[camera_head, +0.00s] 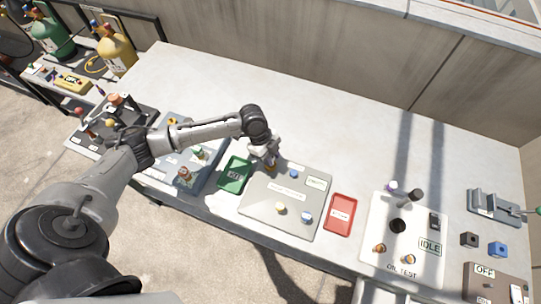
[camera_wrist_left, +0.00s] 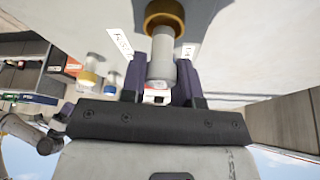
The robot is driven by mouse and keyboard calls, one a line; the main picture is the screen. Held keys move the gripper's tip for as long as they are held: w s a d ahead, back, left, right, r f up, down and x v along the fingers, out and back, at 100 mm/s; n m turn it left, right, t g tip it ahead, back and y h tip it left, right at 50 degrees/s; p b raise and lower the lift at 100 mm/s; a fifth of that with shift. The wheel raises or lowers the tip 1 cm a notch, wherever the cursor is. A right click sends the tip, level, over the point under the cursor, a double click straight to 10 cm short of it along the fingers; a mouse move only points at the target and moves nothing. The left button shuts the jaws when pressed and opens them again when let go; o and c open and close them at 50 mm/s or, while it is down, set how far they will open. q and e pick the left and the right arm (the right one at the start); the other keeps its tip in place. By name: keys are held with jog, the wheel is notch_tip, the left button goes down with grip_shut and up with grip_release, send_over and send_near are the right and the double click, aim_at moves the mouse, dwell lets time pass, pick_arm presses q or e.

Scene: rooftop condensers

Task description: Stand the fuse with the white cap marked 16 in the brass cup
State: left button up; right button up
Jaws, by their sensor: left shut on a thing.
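My left gripper (camera_head: 268,163) is over the far left part of the grey panel (camera_head: 258,208). In the left wrist view, the gripper (camera_wrist_left: 162,88) is shut on a pale cylindrical fuse (camera_wrist_left: 161,62), held between the dark fingers. A brass ring (camera_wrist_left: 165,14) surrounds the fuse's far end; I cannot tell whether it is the brass cup or part of the fuse. The cap's number is not readable. Two other fuses, one with yellow (camera_head: 280,208) and one with blue (camera_head: 306,216), stand on the panel's near part. My right gripper is not in view.
A green tray (camera_head: 235,176) lies left of the panel and a red tray (camera_head: 341,213) right of it. A small blue piece (camera_head: 293,173) is near the gripper. The white oil test board (camera_head: 377,222) is further right. The bench behind is clear.

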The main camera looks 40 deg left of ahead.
pick_arm(q)
jog(key=shift+f+b, duration=0.5)
jog(key=shift+f, duration=0.55)
jog(key=o, duration=1)
jog(key=shift+r, duration=0.1)
jog(key=v, duration=1.3)
jog(key=shift+s+a+r+p, duration=0.1)
jog(key=shift+a+r+p, duration=0.05)
jog(key=shift+r+p, duration=0.2)
